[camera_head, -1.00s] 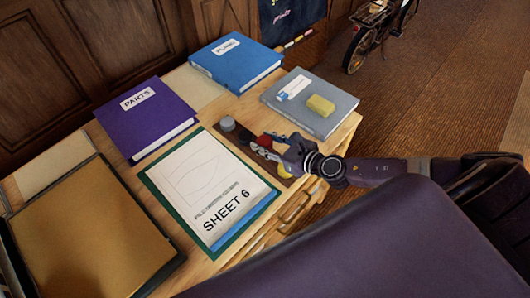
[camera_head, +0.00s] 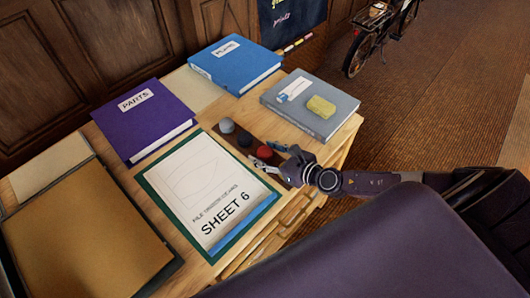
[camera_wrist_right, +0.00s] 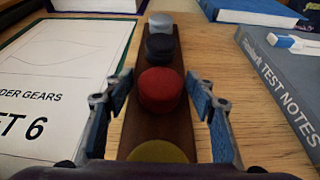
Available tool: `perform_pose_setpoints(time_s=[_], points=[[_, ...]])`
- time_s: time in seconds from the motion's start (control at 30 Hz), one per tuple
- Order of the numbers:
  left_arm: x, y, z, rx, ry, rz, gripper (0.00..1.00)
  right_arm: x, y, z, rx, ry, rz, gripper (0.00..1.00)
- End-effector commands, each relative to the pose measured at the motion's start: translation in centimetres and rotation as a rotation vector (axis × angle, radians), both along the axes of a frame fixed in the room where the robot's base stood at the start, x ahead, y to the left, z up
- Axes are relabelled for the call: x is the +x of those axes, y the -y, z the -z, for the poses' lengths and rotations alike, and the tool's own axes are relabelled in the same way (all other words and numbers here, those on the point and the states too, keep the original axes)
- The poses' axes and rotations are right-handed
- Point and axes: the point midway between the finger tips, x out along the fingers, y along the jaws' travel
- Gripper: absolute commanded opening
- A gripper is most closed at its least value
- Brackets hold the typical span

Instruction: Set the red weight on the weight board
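The red weight (camera_head: 264,152) stands on the brown weight board (camera_wrist_right: 160,128), third from the far end. It is a short red cylinder, seen large in the right wrist view (camera_wrist_right: 160,90). A grey weight (camera_wrist_right: 160,22) and a dark blue weight (camera_wrist_right: 160,47) stand beyond it. My right gripper (camera_head: 267,156) is open low over the board. Its fingers are on either side of the red weight, apart from it. My left gripper is not in view.
A green-edged sheet board marked SHEET 6 (camera_head: 208,195) lies left of the weight board. A grey book (camera_head: 320,120) with a yellow sponge (camera_head: 321,106) lies to the right. Purple (camera_head: 145,115) and blue (camera_head: 235,65) binders lie at the back.

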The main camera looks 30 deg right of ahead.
Motion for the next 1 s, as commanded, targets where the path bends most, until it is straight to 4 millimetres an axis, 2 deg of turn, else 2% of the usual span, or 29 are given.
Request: perform_pose_setpoints(time_s=[0.37,0.47,0.8,1.0], points=[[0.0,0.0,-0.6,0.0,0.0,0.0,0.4,0.0,0.0,-0.7,-0.001,0.0,0.0,0.53],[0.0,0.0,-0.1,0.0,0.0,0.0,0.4,-1.3,0.6,-0.7,-0.002,-0.001,0.001,0.53],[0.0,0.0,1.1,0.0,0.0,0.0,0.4,-7.4,2.6,-3.2,-0.004,-0.004,-0.002,0.53],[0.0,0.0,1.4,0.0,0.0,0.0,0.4,-9.6,3.4,-4.3,-0.004,-0.002,-0.001,0.53]])
